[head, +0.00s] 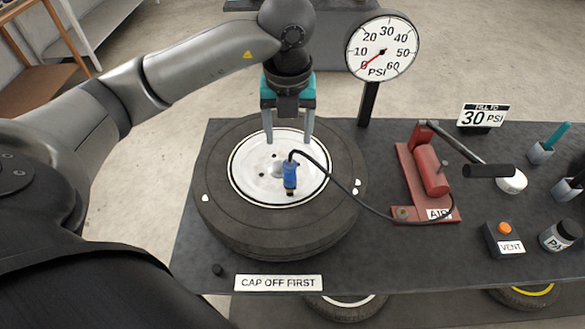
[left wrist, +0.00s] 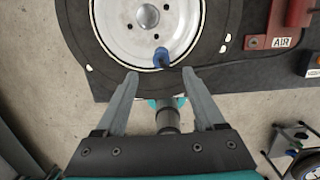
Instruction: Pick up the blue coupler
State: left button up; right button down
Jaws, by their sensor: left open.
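The blue coupler (head: 290,175) stands roughly upright over the white wheel hub of a tire (head: 225,215) lying flat on the table. A black hose curves from its top toward the red pump. My left gripper (head: 288,140) points down above the far part of the wheel, open and empty, behind the coupler in the head view. In the left wrist view, the coupler (left wrist: 161,58) shows just beyond the open fingertips (left wrist: 160,78), about midway between them. I cannot tell whether the coupler touches the hub. My right gripper is not in view.
A red pump (head: 430,170) with a black-gripped lever stands right of the tire. A pressure gauge (head: 382,47) stands behind on a post. A vent box (head: 504,239) and black jar (head: 560,235) stand at right.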

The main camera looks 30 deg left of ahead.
aim_at(289, 160)
pick_arm(q)
jog(key=f, duration=0.6)
jog(key=shift+w+a+f, duration=0.15)
jog(key=shift+w+f, duration=0.15)
jog(key=shift+w+f+p, duration=0.1)
jog(key=shift+f+p, duration=0.4)
jog(key=shift+f, duration=2.15)
jog(key=shift+c, duration=0.3)
grip_shut()
